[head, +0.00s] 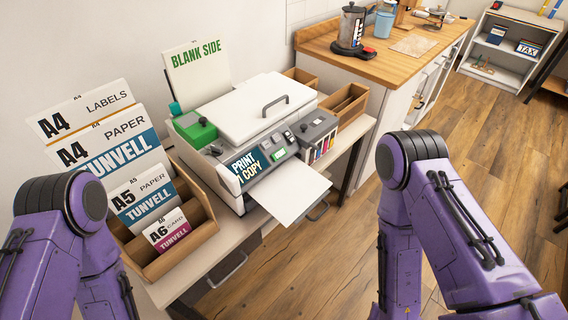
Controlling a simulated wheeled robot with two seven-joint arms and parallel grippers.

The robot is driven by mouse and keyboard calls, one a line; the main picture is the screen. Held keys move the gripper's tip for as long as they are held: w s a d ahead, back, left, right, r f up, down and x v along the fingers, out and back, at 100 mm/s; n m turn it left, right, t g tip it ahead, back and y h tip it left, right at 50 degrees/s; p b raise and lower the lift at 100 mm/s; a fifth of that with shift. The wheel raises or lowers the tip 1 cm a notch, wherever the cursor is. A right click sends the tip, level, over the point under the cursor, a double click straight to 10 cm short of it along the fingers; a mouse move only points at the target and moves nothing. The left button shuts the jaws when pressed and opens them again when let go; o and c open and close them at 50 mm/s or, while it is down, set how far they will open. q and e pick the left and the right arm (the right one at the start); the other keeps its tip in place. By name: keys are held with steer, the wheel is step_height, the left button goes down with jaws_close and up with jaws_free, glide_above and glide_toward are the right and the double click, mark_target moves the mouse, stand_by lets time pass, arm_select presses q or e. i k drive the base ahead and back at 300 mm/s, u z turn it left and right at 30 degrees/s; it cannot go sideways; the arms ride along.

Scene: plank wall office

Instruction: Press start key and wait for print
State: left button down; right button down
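A white printer (218,178) labelled "PRINT & COPY" stands on the desk against the wall, its lid (262,110) closed. Its sloping front panel (262,158) carries a small greenish display and small keys; which one is the start key is too small to tell. A white sheet (290,192) sticks out at the front below the panel. A sheet marked "BLANK SIDE" (196,74) stands upright at the back. My two purple arms show at the left and right edges, apart from the printer. Both grippers are outside the picture.
A wooden sorter (188,243) with labelled paper packs stands left of the printer. A dark ink unit (315,127) with coloured cartridges sits at its right, beside an empty wooden tray (347,101). A wooden counter (388,58) holds a coffee pot (351,27). Open floor lies right.

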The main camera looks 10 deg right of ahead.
mark_target(276, 155)
steer(key=k, duration=0.2)
steer(key=z, duration=1.2)
steer(key=i, duration=0.7)
steer(key=u, duration=1.75)
